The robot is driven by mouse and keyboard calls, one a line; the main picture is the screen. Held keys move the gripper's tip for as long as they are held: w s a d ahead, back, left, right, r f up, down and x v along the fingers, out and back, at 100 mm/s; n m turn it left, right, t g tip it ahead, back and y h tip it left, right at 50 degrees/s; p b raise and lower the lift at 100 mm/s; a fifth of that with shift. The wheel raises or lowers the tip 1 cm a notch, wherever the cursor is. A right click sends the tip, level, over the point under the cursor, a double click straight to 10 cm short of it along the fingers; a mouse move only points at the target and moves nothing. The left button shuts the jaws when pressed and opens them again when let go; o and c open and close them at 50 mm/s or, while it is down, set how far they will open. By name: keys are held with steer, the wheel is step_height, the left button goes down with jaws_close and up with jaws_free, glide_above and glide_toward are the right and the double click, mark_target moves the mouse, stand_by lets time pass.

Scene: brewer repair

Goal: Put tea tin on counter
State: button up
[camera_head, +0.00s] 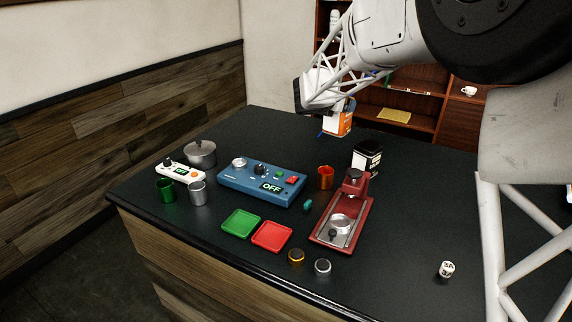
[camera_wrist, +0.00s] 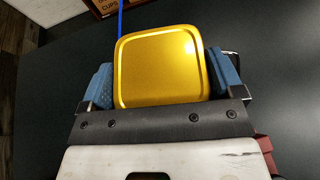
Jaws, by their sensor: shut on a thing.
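The tea tin (camera_head: 338,123) has an orange and white side in the head view. In the wrist view its gold square lid (camera_wrist: 160,66) sits between the two blue finger pads. My gripper (camera_head: 333,106) is shut on the tin near the back edge of the dark counter (camera_head: 270,135). The tin looks upright. I cannot tell whether its bottom touches the counter or hangs just above it. My fingers and wrist hide part of the tin in the head view.
A black and white tin (camera_head: 367,159), orange cup (camera_head: 325,178) and red brewer (camera_head: 342,215) stand in front. A blue control box (camera_head: 262,184), lidded pot (camera_head: 201,154), green tray (camera_head: 241,223) and red tray (camera_head: 272,236) are left. A shelf (camera_head: 415,92) stands behind. The counter's right side is mostly clear.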

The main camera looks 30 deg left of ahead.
steer(key=a+n+y, duration=0.2)
steer(key=a, duration=0.7)
steer(key=shift+s+f, duration=0.15)
steer(key=shift+f, duration=1.2)
steer(key=shift+s+f, duration=0.1)
steer(key=shift+f, duration=1.25)
steer(key=shift+f, duration=0.1)
step_height(320, 180, down, 6)
steer(key=shift+f, duration=1.9)
steer(key=shift+f, duration=0.15)
